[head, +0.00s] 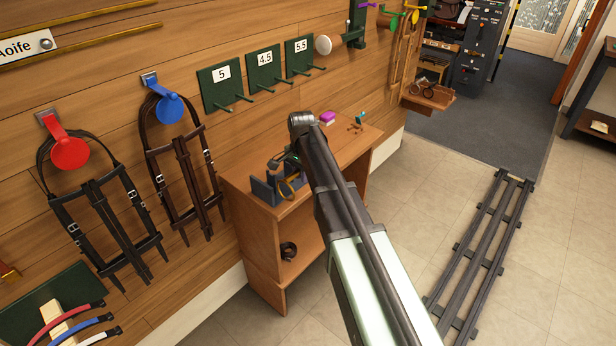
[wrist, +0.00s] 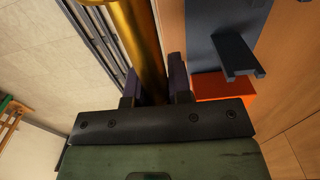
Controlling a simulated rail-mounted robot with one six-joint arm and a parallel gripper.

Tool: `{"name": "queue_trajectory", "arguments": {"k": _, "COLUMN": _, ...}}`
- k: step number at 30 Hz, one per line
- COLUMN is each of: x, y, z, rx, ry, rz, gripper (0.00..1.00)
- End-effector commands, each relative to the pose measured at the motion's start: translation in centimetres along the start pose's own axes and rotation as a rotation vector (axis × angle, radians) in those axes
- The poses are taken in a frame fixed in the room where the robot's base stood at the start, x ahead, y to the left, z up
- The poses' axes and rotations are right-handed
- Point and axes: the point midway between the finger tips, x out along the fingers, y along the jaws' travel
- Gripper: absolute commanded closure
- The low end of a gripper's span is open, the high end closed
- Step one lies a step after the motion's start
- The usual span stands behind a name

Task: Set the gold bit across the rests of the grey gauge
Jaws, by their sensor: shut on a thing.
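The grey gauge (head: 264,191) stands on top of the wooden cabinet in the head view, partly hidden by my arm and gripper. In the wrist view part of the gauge (wrist: 205,35) shows at the upper right, with one dark rest (wrist: 238,57) sticking out from it. My gripper (wrist: 155,88) is shut on the gold bit (wrist: 143,40), a thick gold bar running up out of the wrist picture. The bit is beside the gauge there, with a visible gap to the rest. In the head view my gripper (head: 286,178) is small and close to the gauge.
An orange-red piece (wrist: 226,84) lies by the gauge. Numbered green racks (head: 221,85) and bridles hang on the wall behind. A floor rail (head: 482,255) runs at right.

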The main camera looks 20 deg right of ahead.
Motion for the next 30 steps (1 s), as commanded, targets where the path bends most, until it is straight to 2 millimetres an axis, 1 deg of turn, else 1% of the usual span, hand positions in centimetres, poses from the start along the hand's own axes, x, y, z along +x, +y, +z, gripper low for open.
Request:
{"name": "queue_trajectory", "arguments": {"k": 3, "x": 0.0, "y": -1.2, "z": -0.1, "rx": -0.001, "ry": 0.000, "rz": 0.000, "gripper": 1.00}}
{"name": "queue_trajectory", "arguments": {"k": 29, "x": 0.0, "y": -9.1, "z": -0.1, "rx": -0.001, "ry": 0.000, "rz": 0.000, "gripper": 1.00}}
{"name": "queue_trajectory", "arguments": {"k": 30, "x": 0.7, "y": -9.0, "z": 0.0, "rx": -0.001, "ry": 0.000, "rz": 0.000, "gripper": 1.00}}
